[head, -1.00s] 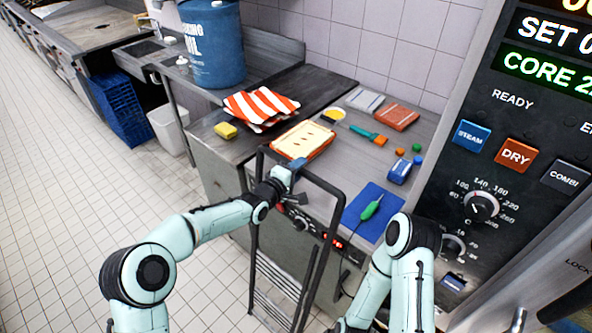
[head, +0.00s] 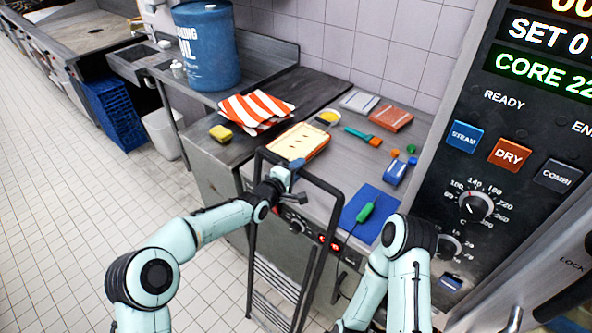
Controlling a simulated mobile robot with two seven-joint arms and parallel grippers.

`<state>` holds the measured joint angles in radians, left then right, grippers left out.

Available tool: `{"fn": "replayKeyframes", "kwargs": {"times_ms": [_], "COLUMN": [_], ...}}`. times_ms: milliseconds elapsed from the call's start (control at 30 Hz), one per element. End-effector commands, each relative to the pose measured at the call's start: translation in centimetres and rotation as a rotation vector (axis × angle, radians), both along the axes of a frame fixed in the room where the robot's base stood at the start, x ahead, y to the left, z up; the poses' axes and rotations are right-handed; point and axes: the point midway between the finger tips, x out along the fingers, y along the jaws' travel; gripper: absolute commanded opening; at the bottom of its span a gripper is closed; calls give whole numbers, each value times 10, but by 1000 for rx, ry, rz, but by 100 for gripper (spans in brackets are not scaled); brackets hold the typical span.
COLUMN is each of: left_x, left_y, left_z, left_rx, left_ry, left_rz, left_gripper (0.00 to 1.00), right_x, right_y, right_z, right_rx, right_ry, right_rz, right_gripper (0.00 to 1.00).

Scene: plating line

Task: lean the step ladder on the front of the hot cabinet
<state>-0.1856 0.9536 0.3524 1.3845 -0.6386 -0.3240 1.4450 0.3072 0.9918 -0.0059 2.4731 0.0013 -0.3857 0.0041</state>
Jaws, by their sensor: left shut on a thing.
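The step ladder (head: 325,188) is a dark tubular frame with rungs low down. It stands nearly upright in the picture, in front of the hot cabinet. My left gripper (head: 284,176) is shut on the ladder's top bar. The hot cabinet (head: 223,178) is a grey metal unit with a worktop. Its front has a knob and red lights, partly behind the ladder. I cannot tell whether the ladder touches that front. The ladder's feet are at or below the picture's lower edge. My right arm shows at the lower right, but its gripper is not in view.
A large oven panel (head: 518,110) rises at right. Tiled floor (head: 60,220) at left is clear.

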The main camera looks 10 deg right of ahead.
Motion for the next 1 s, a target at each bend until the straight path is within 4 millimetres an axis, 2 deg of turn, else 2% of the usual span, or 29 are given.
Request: {"fn": "replayKeyframes", "kwargs": {"times_ms": [33, 1000], "left_x": [-1, 4], "left_y": [3, -4], "left_z": [-21, -23], "left_rx": [28, 31], "left_ry": [30, 31], "left_rz": [2, 1], "left_gripper": [0, 0], "right_x": [-2, -2], "right_y": [0, 0], "right_z": [-1, -1], "right_rx": [0, 0], "right_ry": [2, 2], "right_rz": [0, 0], "right_gripper": [43, 43]}}
